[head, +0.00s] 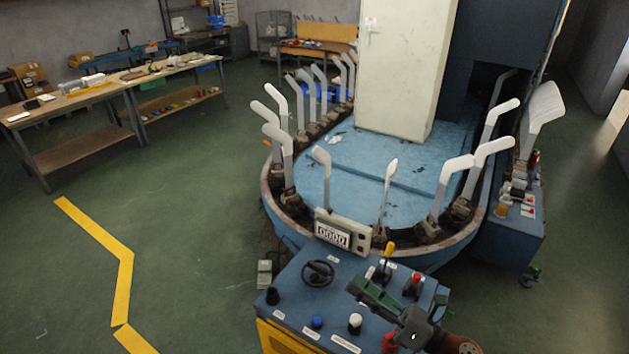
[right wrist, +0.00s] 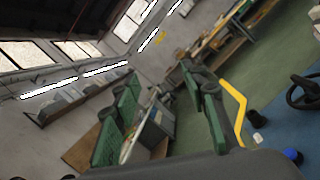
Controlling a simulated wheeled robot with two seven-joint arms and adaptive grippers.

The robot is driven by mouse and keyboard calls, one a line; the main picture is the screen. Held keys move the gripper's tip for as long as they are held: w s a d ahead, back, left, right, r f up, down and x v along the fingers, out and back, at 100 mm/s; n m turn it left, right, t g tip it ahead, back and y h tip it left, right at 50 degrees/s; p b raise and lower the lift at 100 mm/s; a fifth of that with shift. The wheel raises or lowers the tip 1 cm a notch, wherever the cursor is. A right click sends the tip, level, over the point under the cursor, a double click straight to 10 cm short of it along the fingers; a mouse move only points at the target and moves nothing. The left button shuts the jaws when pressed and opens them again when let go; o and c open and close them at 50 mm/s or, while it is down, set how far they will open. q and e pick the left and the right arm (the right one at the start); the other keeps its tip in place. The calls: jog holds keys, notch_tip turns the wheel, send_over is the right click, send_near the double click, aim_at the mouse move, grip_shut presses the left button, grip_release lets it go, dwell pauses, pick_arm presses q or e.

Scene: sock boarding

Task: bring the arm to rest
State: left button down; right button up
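My right gripper (head: 372,294) shows at the bottom of the head view, above the blue control panel (head: 300,292). In the right wrist view its two green fingers (right wrist: 162,105) stand apart with only the room between them, so it is open and empty. The fingers hide part of the panel in the head view. My left gripper and arm are not in view. The sock-boarding machine (head: 272,213) stands behind the panel, with several upright white foot-shaped boards (head: 322,160) around its oval blue top.
The panel carries a black handwheel (head: 317,272), a yellow-topped lever (head: 388,252), a red knob (head: 415,278), a white knob (head: 355,322) and a blue button (head: 317,322). A counter box (head: 332,234) stands behind. Workbenches (head: 75,101) are at left; the green floor with yellow line (head: 122,270) is clear.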

jog(key=w+d+f+m+t+h, duration=0.2)
jog(key=d+f+m+t+h, duration=0.15)
jog(key=d+m+h, duration=0.45)
jog(key=w+d+f+m+t+h, duration=0.2)
jog(key=d+f+m+t+h, duration=0.15)
jog(key=d+m, duration=0.55)
jog(key=s+d+f+m+g+h, duration=0.3)
jog(key=s+d+f+m+h, duration=0.15)
jog(key=f+m, duration=0.4)
jog(key=s+d+f+m+g+h, duration=0.3)
jog(key=s+d+f+m+g, duration=0.15)
jog(key=f+m, duration=0.35)
jog(key=s+a+f+m+g+y, duration=0.1)
jog(key=s+f+m+g, duration=0.25)
jog(key=s+f, duration=0.6)
jog(key=s+a+f+m+g, duration=0.1)
jog(key=s+f+m+g, duration=0.35)
jog(key=s, duration=0.85)
notch_tip(320, 180, down, 30)
jog(key=s+f+n+g, duration=0.1)
jog(key=s+n, duration=0.1)
jog(key=n, duration=0.1)
jog(key=s+f+g+y, duration=0.1)
jog(key=s+f, duration=1.6)
jog(key=s, duration=0.2)
jog(key=shift+a, duration=0.45)
jog(key=shift+g, duration=0.25)
